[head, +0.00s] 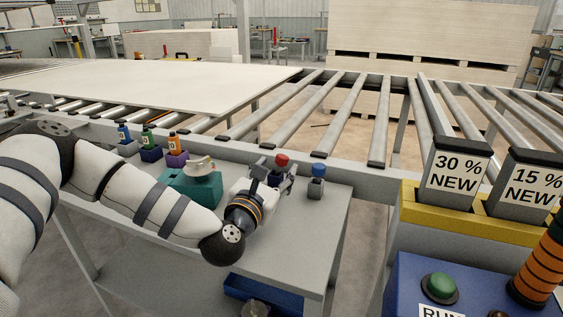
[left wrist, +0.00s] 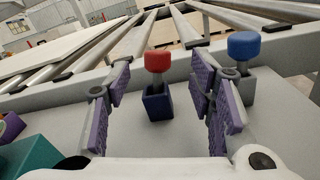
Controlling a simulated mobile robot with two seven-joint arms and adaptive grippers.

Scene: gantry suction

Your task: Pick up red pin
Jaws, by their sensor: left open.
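The red pin (left wrist: 157,62) stands upright in a small dark blue holder (left wrist: 157,104) on the grey table. Its red head also shows in the head view (head: 281,160). My left gripper (left wrist: 161,92) is open, with one purple-padded finger to each side of the pin. The pin looks to be beyond or between the fingertips; I cannot tell how deep. In the head view my left gripper (head: 272,177) partly hides the pin's shaft and holder. My right gripper is not in view.
A blue pin (head: 318,170) stands close right of the left gripper; it also shows in the left wrist view (left wrist: 244,46). A teal block (head: 194,187) carrying a pale part and several small bottles are to the left. The roller conveyor (head: 343,112) runs behind the table.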

